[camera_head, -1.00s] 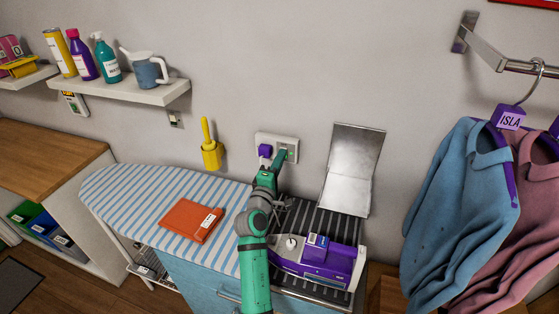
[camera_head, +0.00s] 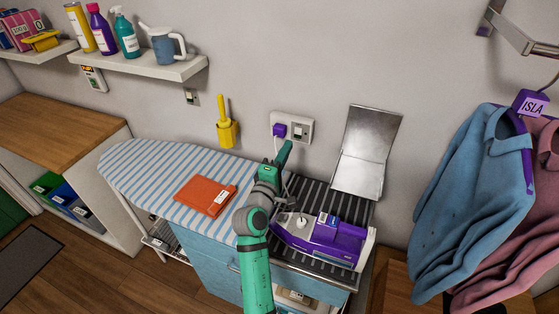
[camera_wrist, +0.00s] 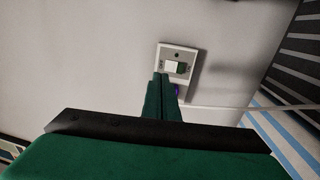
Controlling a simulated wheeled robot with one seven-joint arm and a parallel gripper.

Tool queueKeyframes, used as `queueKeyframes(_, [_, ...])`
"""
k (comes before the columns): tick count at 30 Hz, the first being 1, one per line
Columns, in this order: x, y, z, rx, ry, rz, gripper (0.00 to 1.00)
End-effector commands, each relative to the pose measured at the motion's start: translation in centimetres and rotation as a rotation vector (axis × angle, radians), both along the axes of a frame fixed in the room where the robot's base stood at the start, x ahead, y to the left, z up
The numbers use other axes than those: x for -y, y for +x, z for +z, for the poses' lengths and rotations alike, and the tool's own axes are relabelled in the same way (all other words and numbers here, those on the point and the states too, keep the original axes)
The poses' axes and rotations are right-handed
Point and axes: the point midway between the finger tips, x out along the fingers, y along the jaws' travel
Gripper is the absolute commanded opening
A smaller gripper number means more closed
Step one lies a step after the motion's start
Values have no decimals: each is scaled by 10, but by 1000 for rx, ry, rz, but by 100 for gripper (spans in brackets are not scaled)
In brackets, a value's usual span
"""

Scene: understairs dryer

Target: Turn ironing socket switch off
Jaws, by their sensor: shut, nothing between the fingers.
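The white ironing socket (camera_head: 306,122) is on the wall behind the ironing board, with a purple plug (camera_head: 279,130) in its left part and a switch (camera_head: 299,131) to the right. In the wrist view the switch (camera_wrist: 175,68) is a white and green rocker between OFF and ON marks, with the green part on the ON side. The plug (camera_wrist: 177,91) is partly hidden there by my fingers. My green gripper (camera_head: 287,147) is shut and empty, just below the socket plate in the head view. Its fingertips (camera_wrist: 162,76) overlap the plate's lower edge in the wrist view; contact is unclear.
The striped ironing board (camera_head: 150,170) holds an orange folded cloth (camera_head: 205,195). A purple iron (camera_head: 325,240) lies on a dark ribbed surface, with a metal plate (camera_head: 368,150) upright behind. A yellow holder (camera_head: 227,132) hangs left of the socket. Clothes (camera_head: 470,200) hang at right.

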Motion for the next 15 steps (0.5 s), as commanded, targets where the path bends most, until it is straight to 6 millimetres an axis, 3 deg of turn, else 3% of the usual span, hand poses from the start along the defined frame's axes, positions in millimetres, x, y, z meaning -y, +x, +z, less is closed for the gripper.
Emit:
queueKeyframes(6, [-12, -37, 4, 0, -1, 1, 0])
queueKeyframes(15, [-17, -54, 7, -1, -1, -1, 0])
